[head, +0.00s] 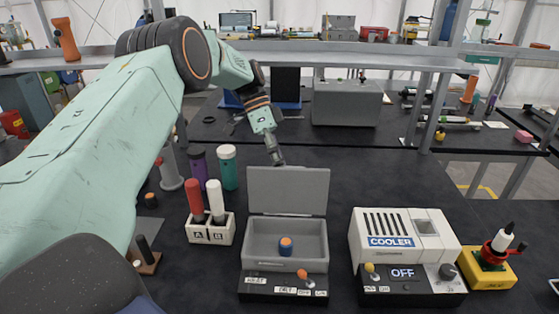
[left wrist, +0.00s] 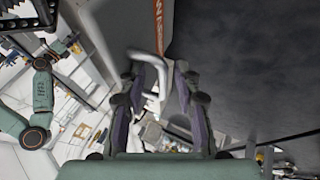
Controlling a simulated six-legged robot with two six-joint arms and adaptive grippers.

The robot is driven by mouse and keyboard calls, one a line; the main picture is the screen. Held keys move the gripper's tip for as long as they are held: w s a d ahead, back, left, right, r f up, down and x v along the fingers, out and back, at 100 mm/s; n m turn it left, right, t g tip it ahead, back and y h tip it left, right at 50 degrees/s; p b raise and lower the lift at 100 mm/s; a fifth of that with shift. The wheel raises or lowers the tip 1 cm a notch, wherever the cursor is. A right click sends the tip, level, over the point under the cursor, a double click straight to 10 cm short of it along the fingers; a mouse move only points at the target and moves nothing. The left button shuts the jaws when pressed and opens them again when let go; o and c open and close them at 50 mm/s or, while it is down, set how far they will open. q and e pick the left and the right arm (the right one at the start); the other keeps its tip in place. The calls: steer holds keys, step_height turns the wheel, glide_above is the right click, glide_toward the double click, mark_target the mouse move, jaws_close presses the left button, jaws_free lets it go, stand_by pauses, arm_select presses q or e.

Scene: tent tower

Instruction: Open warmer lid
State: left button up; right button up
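The warmer (head: 257,250) is a grey box on the black table, with a labelled front panel. Its lid (head: 288,192) stands raised, nearly upright, at the back of the box. A small blue and orange item (head: 286,246) sits inside. My left gripper (head: 276,157) is at the lid's top edge, its lower tip close to that edge; I cannot tell whether they touch. In the left wrist view the fingers (left wrist: 156,75) are spread apart, with a pale bent handle-like bar (left wrist: 150,62) showing between and beyond them. My right gripper is in neither view.
The white cooler (head: 390,238) stands right of the warmer, with a yellow-based device (head: 488,272) beyond it. A white A/B holder (head: 209,230) with red and white bottles stands left. Purple and teal bottles (head: 228,168) stand behind it. A grey case (head: 346,104) is farther back.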

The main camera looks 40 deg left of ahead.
arm_select(q)
steer(key=shift+s+r, duration=0.25)
steer(key=shift+r, duration=0.1)
steer(key=shift+a+r, duration=0.15)
steer(key=shift+r, duration=0.05)
steer(key=v, duration=0.6)
steer(key=shift+w+a+r, duration=0.2)
steer(key=shift+w+a, duration=0.05)
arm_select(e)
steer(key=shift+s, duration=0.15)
arm_select(q)
steer(key=shift+s, duration=0.1)
steer(key=shift+c, duration=0.3)
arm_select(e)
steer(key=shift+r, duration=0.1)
